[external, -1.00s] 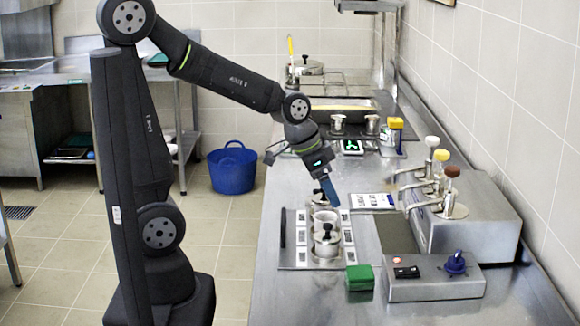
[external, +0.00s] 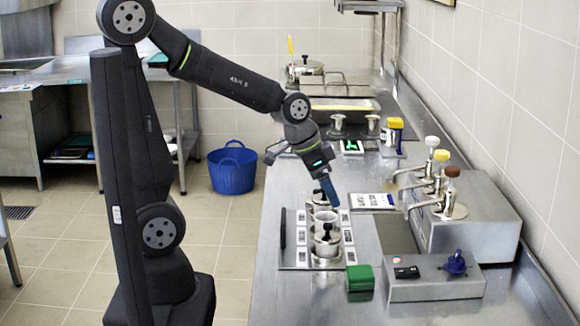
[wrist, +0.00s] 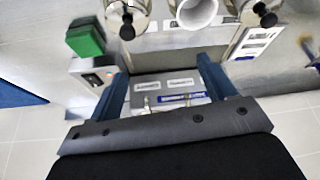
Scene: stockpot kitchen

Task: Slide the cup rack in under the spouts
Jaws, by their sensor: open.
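The cup rack (external: 293,258) is a flat steel tray on the counter with white labels, a black bar (external: 283,228) along its left side and metal cups (external: 327,246), some with black knobs. The cups (wrist: 195,12) show cut off at the top of the wrist view. The spouts (external: 420,203) jut left from a steel dispenser (external: 475,232) with white, yellow and brown knobs, right of the rack. My gripper (external: 329,196) is open above the rear part of the rack.
A green box (external: 360,278) and a control box (external: 435,287) with a blue knob stand at the front right. A sign card (external: 371,201) lies behind the rack toward the spouts. A dark strip (external: 396,235) of counter lies beside the dispenser. A yellow-topped container (external: 396,132) stands farther back.

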